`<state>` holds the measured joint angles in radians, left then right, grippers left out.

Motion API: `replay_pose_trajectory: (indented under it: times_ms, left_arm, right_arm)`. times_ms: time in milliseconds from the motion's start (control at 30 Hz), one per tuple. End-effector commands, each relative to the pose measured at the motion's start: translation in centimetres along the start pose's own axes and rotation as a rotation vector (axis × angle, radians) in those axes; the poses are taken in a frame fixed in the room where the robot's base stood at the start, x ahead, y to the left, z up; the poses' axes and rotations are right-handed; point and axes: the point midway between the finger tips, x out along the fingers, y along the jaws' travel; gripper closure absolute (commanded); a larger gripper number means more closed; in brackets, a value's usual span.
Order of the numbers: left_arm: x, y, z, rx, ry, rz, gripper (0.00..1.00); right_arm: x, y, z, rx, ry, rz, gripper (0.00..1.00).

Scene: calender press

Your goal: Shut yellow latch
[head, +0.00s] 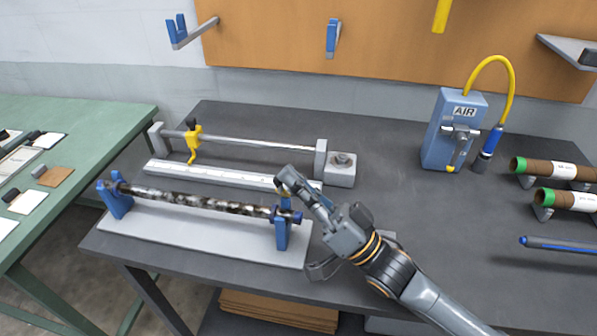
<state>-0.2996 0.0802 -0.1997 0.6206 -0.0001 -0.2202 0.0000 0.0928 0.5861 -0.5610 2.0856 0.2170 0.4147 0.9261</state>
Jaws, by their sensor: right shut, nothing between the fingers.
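The yellow latch (194,141) sits on the metal rail (260,144) near its left end, at the back left of the dark bench. It has a black knob on top and a curved yellow tail hanging in front; I cannot tell whether it is latched. My right gripper (285,181) is shut and empty. It is to the right of the latch and well apart from it, over the right end of the white ruler strip (215,177) and just behind the right blue stand. My left gripper is not in view.
A dark mottled rod (190,200) rests across two blue stands (283,232) on a white base in front. A grey block (340,168) ends the rail at right. The blue AIR unit (448,148), green-ended rolls (555,172) and a blue pen-like tool (560,245) lie further right.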

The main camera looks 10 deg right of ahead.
Motion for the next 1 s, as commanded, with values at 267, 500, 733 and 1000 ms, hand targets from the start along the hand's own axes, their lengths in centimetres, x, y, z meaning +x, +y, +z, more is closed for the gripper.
replay_pose_trajectory:
  times_ms: [267, 500, 733, 1000]
  left_arm:
    - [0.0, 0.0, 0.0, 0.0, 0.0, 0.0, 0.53]
    - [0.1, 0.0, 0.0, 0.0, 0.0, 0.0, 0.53]
    - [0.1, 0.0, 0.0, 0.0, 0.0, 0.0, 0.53]
    - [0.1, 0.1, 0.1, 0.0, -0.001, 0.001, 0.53]
  right_arm:
    - [-1.1, -1.1, 1.4, 0.004, -0.001, 0.002, 1.0]
    - [-1.8, -1.5, 2.2, 0.002, 0.0, 0.001, 1.0]
    - [-2.1, -1.6, 2.5, 0.002, 0.0, 0.001, 1.0]
    - [-2.1, -1.7, 2.6, 0.002, 0.0, 0.001, 1.0]
